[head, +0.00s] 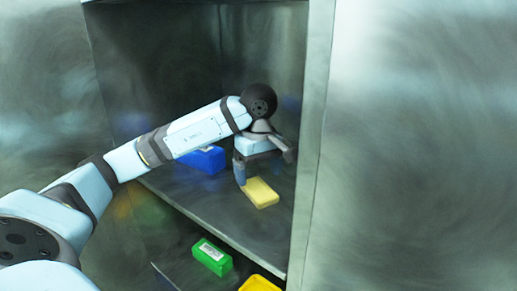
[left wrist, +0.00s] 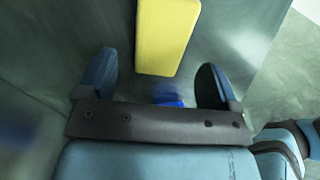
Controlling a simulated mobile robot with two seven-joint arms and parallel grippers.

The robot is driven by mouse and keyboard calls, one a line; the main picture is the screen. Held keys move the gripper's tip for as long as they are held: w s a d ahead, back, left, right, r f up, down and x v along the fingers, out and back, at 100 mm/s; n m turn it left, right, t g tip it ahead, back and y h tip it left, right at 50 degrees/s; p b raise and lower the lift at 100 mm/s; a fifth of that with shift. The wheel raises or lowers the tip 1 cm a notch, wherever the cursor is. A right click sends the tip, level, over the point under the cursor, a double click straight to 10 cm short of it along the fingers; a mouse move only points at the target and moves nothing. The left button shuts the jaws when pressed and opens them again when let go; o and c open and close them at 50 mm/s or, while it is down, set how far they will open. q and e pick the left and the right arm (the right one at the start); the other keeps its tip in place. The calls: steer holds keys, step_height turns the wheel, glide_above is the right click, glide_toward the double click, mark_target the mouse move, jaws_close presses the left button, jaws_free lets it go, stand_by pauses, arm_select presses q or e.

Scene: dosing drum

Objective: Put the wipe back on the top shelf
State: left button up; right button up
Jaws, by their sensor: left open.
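The wipe looks to be the yellow block (head: 259,193) lying flat on the upper metal shelf (head: 222,209) inside the cabinet. It also shows in the left wrist view (left wrist: 166,35), just beyond the fingertips and between their lines. My left gripper (head: 264,171) is inside the cabinet, above and behind the yellow block in the head view. Its two fingers (left wrist: 155,80) stand wide apart with nothing between them, and I see no contact with the block. My right gripper is in neither view.
A blue block (head: 203,160) lies on the same shelf, left of my gripper and partly behind my arm. On the lower level are a green block (head: 212,258) and a yellow container (head: 260,284). The cabinet's right door post (head: 312,150) stands close to my gripper.

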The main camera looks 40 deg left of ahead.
mark_target(259, 187)
arm_select(q)
step_height(259, 187, up, 8)
steer(key=p, duration=0.1)
steer(key=shift+r, duration=0.2)
stand_by(0.7)
